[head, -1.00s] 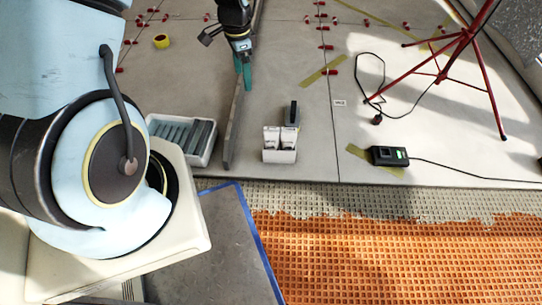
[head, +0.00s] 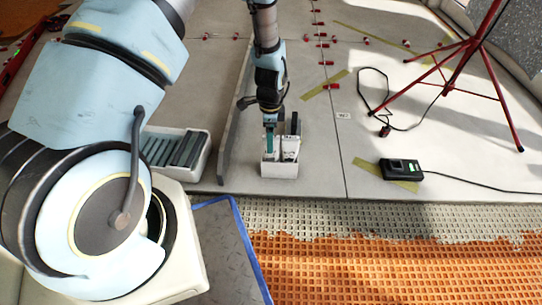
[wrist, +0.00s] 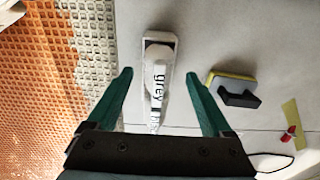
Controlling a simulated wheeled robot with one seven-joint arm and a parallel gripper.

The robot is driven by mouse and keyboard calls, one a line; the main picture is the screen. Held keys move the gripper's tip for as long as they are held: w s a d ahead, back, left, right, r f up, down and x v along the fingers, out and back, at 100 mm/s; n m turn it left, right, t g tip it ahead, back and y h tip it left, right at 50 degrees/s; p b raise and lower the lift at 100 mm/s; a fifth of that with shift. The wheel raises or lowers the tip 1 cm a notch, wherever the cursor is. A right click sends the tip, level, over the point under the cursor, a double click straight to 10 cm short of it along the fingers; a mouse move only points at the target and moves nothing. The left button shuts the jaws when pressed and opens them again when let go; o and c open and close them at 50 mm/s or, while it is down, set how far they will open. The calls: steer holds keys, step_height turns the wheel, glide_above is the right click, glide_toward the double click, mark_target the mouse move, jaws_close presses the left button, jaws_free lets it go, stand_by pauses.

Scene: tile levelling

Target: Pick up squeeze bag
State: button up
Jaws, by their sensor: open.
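The squeeze bag (wrist: 158,82) is white with the word "grey" in dark letters. In the wrist view it lies between my two green fingers, with a gap on each side. My gripper (head: 270,148) points down over the left part of the box. Its fingers (wrist: 159,75) are open and hold nothing; their exact height against the bag is unclear.
A black-handled yellow block (wrist: 235,90) lies beside the box. A grey tray (head: 202,155) of dark strips stands to the left, past an upright grey slab (head: 233,135). A black device (head: 401,170) with a cable and a red tripod (head: 468,50) are to the right.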

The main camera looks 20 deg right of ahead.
mark_target(273, 157)
step_height(273, 157, down, 5)
steer(key=b, duration=0.3)
steer(key=shift+s+f, duration=0.1)
steer(key=shift+c, duration=0.3)
steer(key=c, duration=1.1)
steer(key=shift+c, duration=0.3)
steer(key=shift+r, duration=0.2)
